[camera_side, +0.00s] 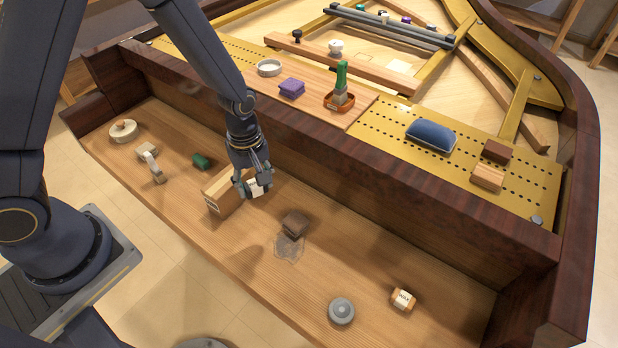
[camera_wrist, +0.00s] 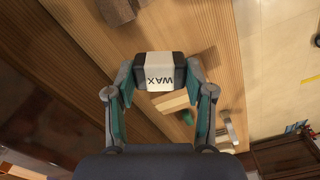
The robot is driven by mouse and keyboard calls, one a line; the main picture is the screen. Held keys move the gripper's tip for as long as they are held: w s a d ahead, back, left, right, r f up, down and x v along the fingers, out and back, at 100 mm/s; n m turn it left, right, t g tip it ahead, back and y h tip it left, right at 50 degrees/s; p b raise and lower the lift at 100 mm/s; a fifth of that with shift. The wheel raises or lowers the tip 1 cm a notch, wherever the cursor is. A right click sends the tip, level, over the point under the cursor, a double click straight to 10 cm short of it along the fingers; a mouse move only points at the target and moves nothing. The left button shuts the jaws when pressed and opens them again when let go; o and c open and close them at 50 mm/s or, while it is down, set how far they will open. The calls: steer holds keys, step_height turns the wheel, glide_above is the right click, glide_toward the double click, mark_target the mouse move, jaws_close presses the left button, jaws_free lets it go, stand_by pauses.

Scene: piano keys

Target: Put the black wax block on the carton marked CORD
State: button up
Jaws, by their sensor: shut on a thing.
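The black wax block (camera_wrist: 177,66) has a white label reading WAX and sits between my fingers in the wrist view. My gripper (camera_wrist: 160,80) is shut on it. In the side view my gripper (camera_side: 253,188) holds the block, its white label partly showing, by the right end of a tan carton (camera_side: 222,190). The carton lies on the wooden floor of the case, with a small label on its left end too small to read. In the wrist view the carton (camera_wrist: 176,101) is partly hidden behind the block. I cannot tell whether block and carton touch.
A brown block (camera_side: 295,223), a grey disc (camera_side: 341,311) and a light-brown labelled block (camera_side: 403,299) lie to the right. A green piece (camera_side: 201,161), a pale hammer-like part (camera_side: 150,161) and a round dish (camera_side: 123,131) lie left. The case wall (camera_side: 330,180) rises behind.

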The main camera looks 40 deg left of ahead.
mark_target(226, 179)
steer(key=w+a+r+n, duration=0.2)
steer(key=a+n, duration=0.3)
steer(key=a, duration=0.8)
steer(key=f, duration=0.8)
steer(key=shift+s+a, duration=0.15)
steer(key=shift+a, duration=0.25)
steer(key=shift+f, duration=0.2)
steer(key=shift+f, duration=0.1)
steer(key=o, duration=1.1)
steer(key=shift+o, duration=0.2)
